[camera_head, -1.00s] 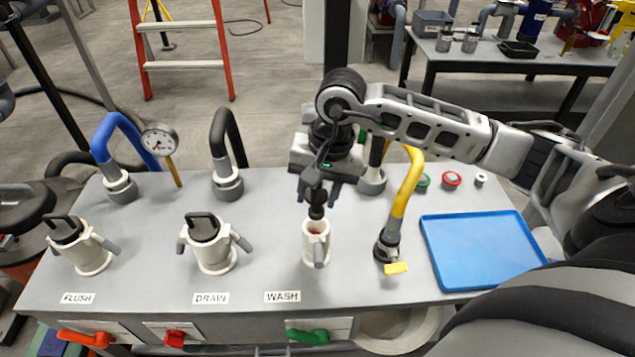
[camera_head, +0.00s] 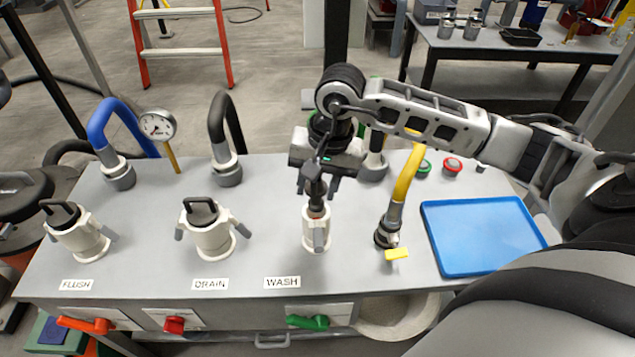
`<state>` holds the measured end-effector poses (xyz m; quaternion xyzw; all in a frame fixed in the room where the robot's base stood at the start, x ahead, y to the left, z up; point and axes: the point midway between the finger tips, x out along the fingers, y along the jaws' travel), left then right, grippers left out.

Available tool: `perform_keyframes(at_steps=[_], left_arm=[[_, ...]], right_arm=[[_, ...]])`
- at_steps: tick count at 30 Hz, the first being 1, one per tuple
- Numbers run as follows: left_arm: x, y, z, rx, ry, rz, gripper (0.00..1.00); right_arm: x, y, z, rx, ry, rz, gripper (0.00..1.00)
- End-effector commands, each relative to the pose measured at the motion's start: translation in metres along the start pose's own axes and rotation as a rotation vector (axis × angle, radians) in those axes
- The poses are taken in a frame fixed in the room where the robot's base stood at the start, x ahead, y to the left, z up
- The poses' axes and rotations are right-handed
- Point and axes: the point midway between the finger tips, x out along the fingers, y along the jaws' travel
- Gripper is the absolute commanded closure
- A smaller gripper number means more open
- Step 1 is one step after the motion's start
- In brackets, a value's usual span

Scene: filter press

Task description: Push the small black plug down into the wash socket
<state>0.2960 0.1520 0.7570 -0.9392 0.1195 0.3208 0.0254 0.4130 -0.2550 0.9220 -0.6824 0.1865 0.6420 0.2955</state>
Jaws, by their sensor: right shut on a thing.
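The small black plug (camera_head: 317,208) is held upright in my right gripper (camera_head: 316,190). The plug's lower end is at the mouth of the white wash socket (camera_head: 317,238), behind the WASH label (camera_head: 282,282). How deep its tip sits in the socket is hard to tell. My right gripper points straight down over the socket and is shut on the plug's upper part. My left gripper is not in view.
White sockets with black plugs stand at DRAIN (camera_head: 209,236) and FLUSH (camera_head: 79,239). A yellow hose (camera_head: 404,185) with a yellow tag rises right of the wash socket. An empty blue tray (camera_head: 480,237) lies further right. Clear bench lies between the DRAIN and wash sockets.

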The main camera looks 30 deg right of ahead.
Motion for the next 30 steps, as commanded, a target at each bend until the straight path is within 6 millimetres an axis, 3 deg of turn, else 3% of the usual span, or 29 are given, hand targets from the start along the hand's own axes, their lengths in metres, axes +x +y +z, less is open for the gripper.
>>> perform_keyframes(at_steps=[30], left_arm=[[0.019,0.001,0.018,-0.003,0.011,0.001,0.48]], right_arm=[[0.024,0.004,0.000,0.000,0.000,0.000,0.83]])
